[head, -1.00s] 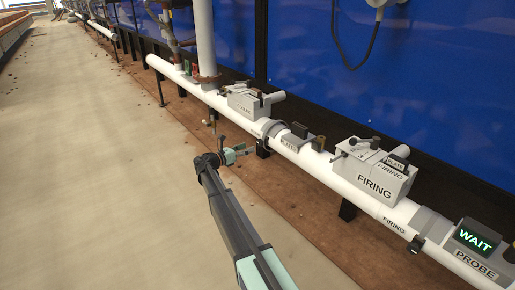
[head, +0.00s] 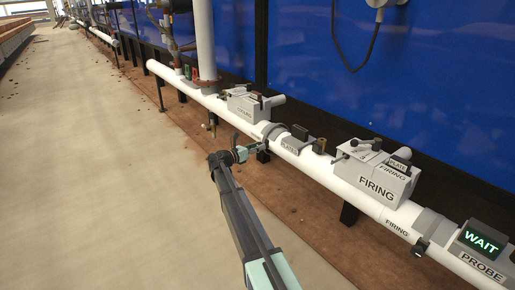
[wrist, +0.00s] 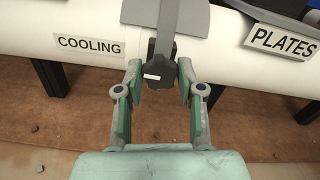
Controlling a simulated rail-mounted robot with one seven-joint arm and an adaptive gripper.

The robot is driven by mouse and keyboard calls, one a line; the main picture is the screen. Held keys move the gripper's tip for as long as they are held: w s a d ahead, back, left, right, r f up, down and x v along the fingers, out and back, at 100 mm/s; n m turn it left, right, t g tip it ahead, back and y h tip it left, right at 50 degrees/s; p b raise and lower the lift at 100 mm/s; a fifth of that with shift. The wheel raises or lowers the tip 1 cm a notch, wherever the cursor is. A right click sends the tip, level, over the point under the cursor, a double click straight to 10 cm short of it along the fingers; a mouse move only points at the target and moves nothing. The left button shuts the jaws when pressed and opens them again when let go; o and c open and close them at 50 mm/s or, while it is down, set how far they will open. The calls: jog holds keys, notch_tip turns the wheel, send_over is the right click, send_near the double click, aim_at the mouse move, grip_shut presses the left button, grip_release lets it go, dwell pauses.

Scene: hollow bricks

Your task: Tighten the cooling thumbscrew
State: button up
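The cooling thumbscrew is a dark lobed knob (wrist: 158,73) under a grey clamp (wrist: 182,18) on the white pipe, just right of the COOLING label (wrist: 89,46) in the wrist view. My gripper (wrist: 160,78) is open, with one fingertip on each side of the knob. The left fingertip is very close to the knob; I cannot tell if it touches. A narrow gap shows at the right fingertip. In the head view my gripper (head: 252,151) is beside the pipe's near side, and I cannot make out the knob there.
A PLATES label (wrist: 283,42) sits right of the clamp. The white pipe (head: 306,159) runs diagonally, with the COOLING box (head: 243,103) and the FIRING box (head: 372,177) on top. Dark posts support it.

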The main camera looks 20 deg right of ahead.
jog(key=shift+p, duration=0.3)
jog(key=shift+f+m+b, duration=0.1)
jog(key=shift+m+b, duration=4.3)
jog(key=shift+m, duration=13.1)
